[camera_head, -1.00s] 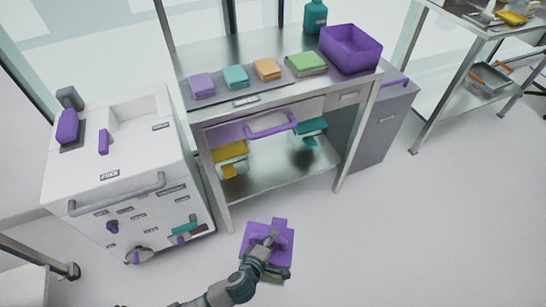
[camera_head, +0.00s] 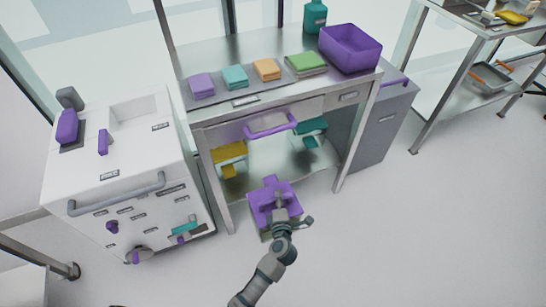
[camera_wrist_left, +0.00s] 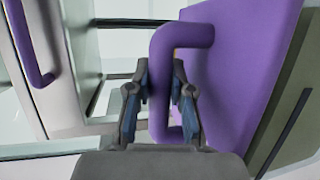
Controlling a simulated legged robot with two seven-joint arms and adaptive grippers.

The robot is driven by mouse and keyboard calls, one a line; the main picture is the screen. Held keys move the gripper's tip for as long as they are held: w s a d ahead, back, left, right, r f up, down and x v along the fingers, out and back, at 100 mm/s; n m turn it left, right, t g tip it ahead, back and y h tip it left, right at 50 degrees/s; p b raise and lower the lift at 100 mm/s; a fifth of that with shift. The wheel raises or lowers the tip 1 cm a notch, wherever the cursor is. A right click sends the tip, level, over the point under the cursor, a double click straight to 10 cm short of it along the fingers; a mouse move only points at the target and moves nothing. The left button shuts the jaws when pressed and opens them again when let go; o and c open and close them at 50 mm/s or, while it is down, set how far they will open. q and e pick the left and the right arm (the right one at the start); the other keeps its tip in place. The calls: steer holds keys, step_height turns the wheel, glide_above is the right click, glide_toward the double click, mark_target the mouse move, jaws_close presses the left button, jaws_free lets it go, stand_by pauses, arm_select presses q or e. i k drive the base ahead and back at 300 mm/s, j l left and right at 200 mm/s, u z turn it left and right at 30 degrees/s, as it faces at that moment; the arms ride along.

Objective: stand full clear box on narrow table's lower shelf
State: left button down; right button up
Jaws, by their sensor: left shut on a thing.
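A clear box with a purple lid (camera_head: 264,206) is in front of the narrow metal table in the head view, at the front edge of its lower shelf (camera_head: 285,168). My left gripper (camera_head: 280,208) is shut on the lid's purple handle. The left wrist view shows the handle (camera_wrist_left: 183,40) between the two fingers (camera_wrist_left: 160,100), with the purple lid (camera_wrist_left: 245,60) beside it. I cannot tell whether the box touches the shelf. Its contents are mostly hidden. My right gripper is not in view.
A yellow-lidded box (camera_head: 229,155) and a teal-lidded box (camera_head: 309,132) occupy the shelf's left and right. A purple drawer handle (camera_head: 271,128) juts out above. A white cabinet (camera_head: 125,160) stands left and a grey cabinet (camera_head: 382,125) right. The shelf's middle is free.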

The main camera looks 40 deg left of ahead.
mark_target(267, 148)
steer(key=i+j, duration=0.75)
steer(key=j, duration=0.25)
steer(key=i+j, duration=0.4)
steer(key=j, duration=0.1)
